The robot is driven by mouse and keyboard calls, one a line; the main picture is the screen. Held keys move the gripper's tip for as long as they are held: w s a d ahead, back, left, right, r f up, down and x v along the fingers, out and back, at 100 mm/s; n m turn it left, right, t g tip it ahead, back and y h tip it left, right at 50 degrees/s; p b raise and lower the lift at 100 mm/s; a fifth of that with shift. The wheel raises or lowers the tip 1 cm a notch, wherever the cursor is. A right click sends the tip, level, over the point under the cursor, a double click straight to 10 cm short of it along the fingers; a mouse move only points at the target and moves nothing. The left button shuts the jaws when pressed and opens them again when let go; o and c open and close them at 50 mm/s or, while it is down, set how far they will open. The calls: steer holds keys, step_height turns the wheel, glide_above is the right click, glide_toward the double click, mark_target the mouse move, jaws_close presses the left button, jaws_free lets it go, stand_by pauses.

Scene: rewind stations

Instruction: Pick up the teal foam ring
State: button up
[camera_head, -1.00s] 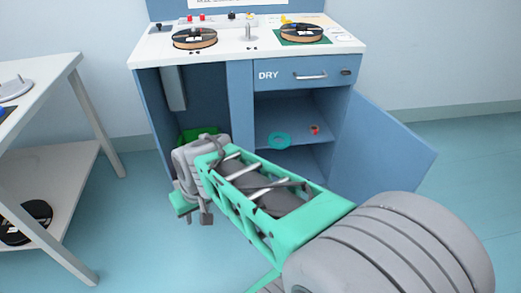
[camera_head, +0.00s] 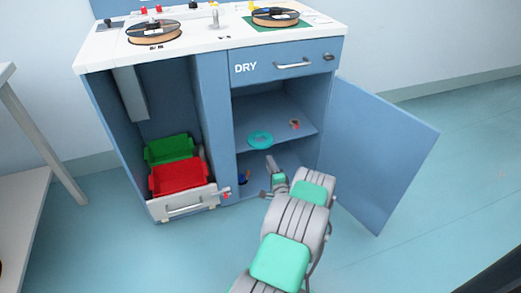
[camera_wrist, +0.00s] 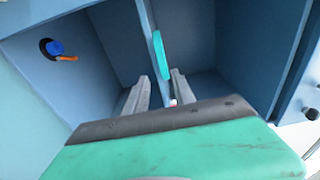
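The teal foam ring (camera_head: 260,140) lies on the middle shelf (camera_head: 284,118) of the open cabinet below the drawer marked DRY. In the wrist view the ring (camera_wrist: 161,55) shows edge-on at the shelf's edge, ahead of the fingers and a little above them. My gripper (camera_wrist: 157,90) has its two fingers spread apart with nothing between them. In the head view my gripper (camera_head: 270,166) is in front of the cabinet opening, just below the ring, and apart from it.
A small red item (camera_head: 295,124) lies on the shelf right of the ring. The cabinet door (camera_head: 378,150) stands open at the right. A blue item (camera_wrist: 55,47) is in the lower compartment. Red (camera_head: 180,177) and green bins (camera_head: 168,149) sit at the left.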

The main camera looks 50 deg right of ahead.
mark_target(264, 146)
steer(key=b+x, duration=0.4)
steer(key=x, duration=0.5)
steer(key=shift+w, duration=0.25)
steer(key=shift+r, duration=0.1)
steer(key=c, duration=0.4)
steer(key=shift+c, duration=1.3)
steer(key=shift+f, duration=0.2)
jaws_close()
step_height(264, 146, up, 3)
steer(key=shift+p, duration=0.95)
steer(key=shift+f, duration=0.15)
